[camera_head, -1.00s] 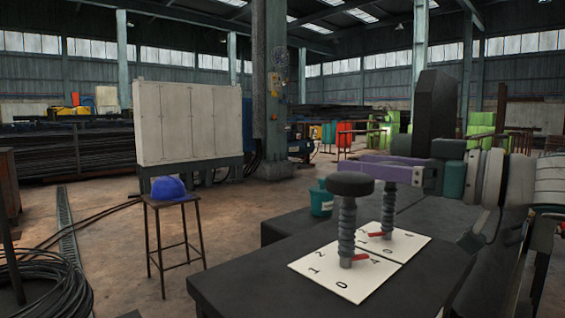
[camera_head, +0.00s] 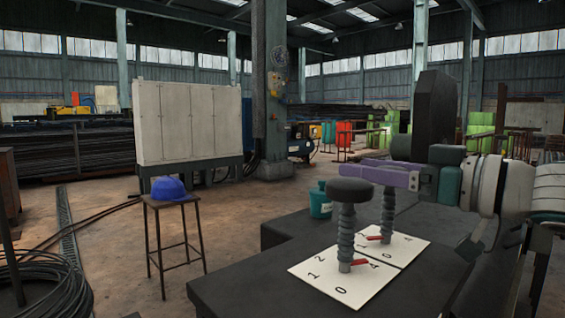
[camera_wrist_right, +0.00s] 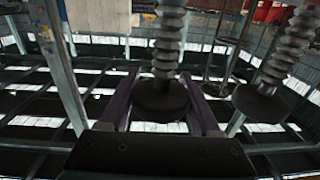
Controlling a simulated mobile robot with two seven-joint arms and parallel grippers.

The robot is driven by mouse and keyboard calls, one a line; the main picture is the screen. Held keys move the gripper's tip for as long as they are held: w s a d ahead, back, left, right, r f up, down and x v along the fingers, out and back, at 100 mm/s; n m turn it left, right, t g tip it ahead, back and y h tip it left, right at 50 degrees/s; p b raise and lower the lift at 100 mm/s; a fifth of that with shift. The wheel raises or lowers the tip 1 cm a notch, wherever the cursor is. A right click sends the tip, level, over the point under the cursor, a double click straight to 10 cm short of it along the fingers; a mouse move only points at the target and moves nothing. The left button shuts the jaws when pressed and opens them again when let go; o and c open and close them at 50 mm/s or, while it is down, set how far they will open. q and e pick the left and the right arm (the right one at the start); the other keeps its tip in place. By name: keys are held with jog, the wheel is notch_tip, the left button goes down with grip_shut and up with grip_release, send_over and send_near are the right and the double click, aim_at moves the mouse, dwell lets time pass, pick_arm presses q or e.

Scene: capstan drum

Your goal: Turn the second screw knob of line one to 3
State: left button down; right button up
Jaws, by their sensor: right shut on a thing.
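Two screw knobs stand on white number plates on a dark table. The near knob (camera_head: 351,190) has a dark round head and a grey ribbed shaft; its red pointer (camera_head: 359,262) points right, toward the 4. The far knob (camera_head: 388,215) has its head hidden by my right gripper (camera_head: 385,175), whose purple fingers are shut on it. Its red pointer (camera_head: 373,238) points left, near the 1. In the right wrist view the fingers (camera_wrist_right: 160,100) flank the held knob's dark head, with the other knob (camera_wrist_right: 262,100) to the right. My left gripper is not in view.
The near knob stands close in front of my right gripper. A stool (camera_head: 171,203) with a blue cap (camera_head: 169,187) stands on the floor to the left. The table's near left part is bare.

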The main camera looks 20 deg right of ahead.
jog(key=shift+d+m+t+h+p, duration=0.15)
jog(key=shift+d+m+h+p, duration=0.3)
jog(key=shift+m+h, duration=1.35)
jog(key=shift+d+m+t+h+p, duration=0.1)
jog(key=shift+d+m+h+p, duration=0.3)
jog(key=shift+m+h, duration=1.35)
jog(key=shift+d+m+t+h+p, duration=0.25)
jog(key=shift+m+h+p, duration=0.35)
jog(key=shift+h, duration=2.25)
jog(key=o, duration=1.4)
jog(key=shift+c, duration=0.2)
jog(key=shift+w+r+y, duration=0.1)
jog(key=shift+y, duration=0.2)
